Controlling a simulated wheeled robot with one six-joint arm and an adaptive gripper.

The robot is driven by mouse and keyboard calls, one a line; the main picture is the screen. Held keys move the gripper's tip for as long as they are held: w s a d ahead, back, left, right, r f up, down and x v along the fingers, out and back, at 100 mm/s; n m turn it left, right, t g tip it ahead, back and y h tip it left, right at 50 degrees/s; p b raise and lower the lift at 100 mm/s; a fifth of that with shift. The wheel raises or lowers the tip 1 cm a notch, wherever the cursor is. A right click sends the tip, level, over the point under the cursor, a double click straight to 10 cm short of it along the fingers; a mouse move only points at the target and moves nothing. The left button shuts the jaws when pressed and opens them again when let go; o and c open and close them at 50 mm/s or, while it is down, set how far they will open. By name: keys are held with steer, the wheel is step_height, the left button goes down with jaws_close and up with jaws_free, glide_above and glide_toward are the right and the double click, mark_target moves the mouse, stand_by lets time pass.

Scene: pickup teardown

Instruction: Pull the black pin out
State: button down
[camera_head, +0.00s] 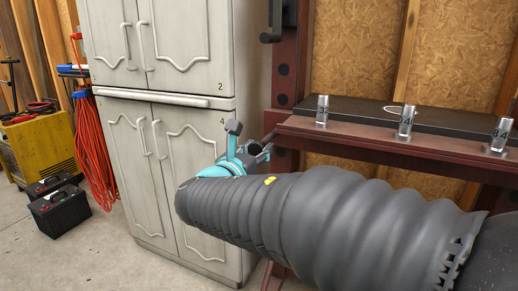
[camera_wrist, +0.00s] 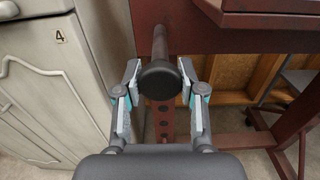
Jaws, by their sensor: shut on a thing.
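The black pin (camera_wrist: 158,77) shows in the wrist view as a dark round head on a shaft, at the dark red press frame's upright (camera_wrist: 160,118). My gripper (camera_head: 251,141) is shut on the pin, with one finger on each side of its head. The wrist view shows the fingers left and right of the head. In the head view my gripper is in front of the white cabinet, close to the frame. The pin is mostly hidden there by my fingers, and how deep it sits in the frame cannot be told.
The white cabinet (camera_head: 190,135) stands close on the left. A dark red shelf (camera_head: 350,135) with metal sockets, one of them (camera_head: 407,121) in the middle, is on the right. A yellow machine (camera_head: 40,148) and a black battery (camera_head: 60,210) stand at far left. Open floor lies in front of the cabinet.

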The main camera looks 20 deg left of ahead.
steer(key=c, duration=0.7)
jaws_free()
steer(key=shift+o, duration=0.2)
steer(key=s+a, duration=0.2)
steer(key=s, duration=0.9)
steer(key=shift+s, duration=0.4)
